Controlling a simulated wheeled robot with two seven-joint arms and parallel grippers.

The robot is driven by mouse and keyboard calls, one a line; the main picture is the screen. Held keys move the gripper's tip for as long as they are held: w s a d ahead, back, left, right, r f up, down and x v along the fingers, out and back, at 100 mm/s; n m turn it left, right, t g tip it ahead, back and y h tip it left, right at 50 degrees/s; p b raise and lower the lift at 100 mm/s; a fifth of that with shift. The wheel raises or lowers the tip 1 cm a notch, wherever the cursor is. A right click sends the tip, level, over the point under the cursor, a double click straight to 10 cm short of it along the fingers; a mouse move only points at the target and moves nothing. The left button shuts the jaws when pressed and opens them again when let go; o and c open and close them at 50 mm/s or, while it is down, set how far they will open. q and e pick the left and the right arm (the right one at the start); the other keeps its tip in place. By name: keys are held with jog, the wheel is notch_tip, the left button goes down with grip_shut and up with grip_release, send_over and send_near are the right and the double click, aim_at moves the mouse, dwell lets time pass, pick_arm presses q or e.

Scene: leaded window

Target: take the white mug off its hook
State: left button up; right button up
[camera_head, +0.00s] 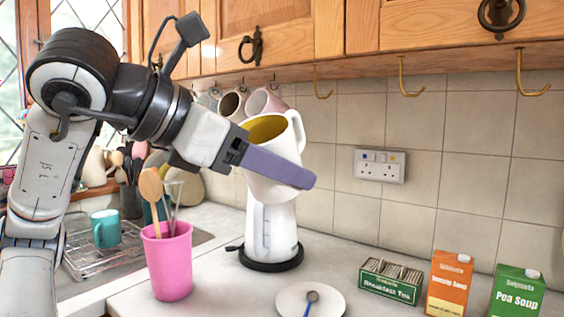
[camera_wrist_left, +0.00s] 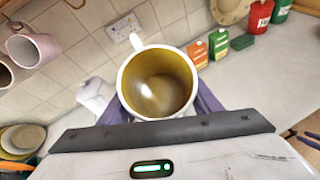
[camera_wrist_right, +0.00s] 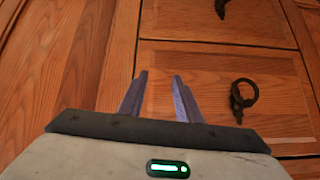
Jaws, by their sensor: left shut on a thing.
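The white mug (camera_head: 283,175) has a yellow inside and hangs in the air in front of the tiled wall, tilted, with its handle up and to the right. It is apart from the brass hooks (camera_head: 410,78) under the cupboard. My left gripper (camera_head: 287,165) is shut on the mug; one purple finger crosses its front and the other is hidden. In the left wrist view the mug (camera_wrist_left: 157,62) sits between both fingers with its mouth facing the camera. My right gripper (camera_wrist_right: 160,78) is open and empty, over wooden drawer or door fronts in the right wrist view.
The visible brass hooks to the right are empty. A pink and a dark-mouthed mug (camera_head: 232,106) hang behind. Below are a white kettle (camera_head: 270,225), a pink utensil cup (camera_head: 167,262), a plate (camera_head: 310,300), a tea box (camera_head: 390,280) and soup cartons (camera_head: 448,284).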

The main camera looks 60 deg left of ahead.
aim_at(250, 175)
pick_arm(q)
jog(key=shift+s+d+f+b, duration=0.2)
jog(key=shift+s+b, duration=0.05)
jog(key=shift+s, duration=0.35)
jog(key=shift+s+d+f+b, duration=0.15)
jog(key=shift+s+f+b, duration=0.1)
jog(key=shift+s, duration=0.3)
jog(key=shift+s+d+f+b, duration=0.2)
jog(key=shift+s+b, duration=0.05)
jog(key=shift+s, duration=0.35)
jog(key=shift+s+d+f+b, duration=0.2)
jog(key=shift+s+f, duration=0.05)
jog(key=shift+s, duration=0.4)
jog(key=shift+s+d+f+b, duration=0.2)
jog(key=shift+s+f+b, duration=0.05)
jog(key=shift+s, duration=0.4)
jog(key=shift+s+d+f+b, duration=0.2)
jog(key=shift+s+f, duration=0.05)
jog(key=shift+s, duration=0.4)
jog(key=shift+s, duration=0.1)
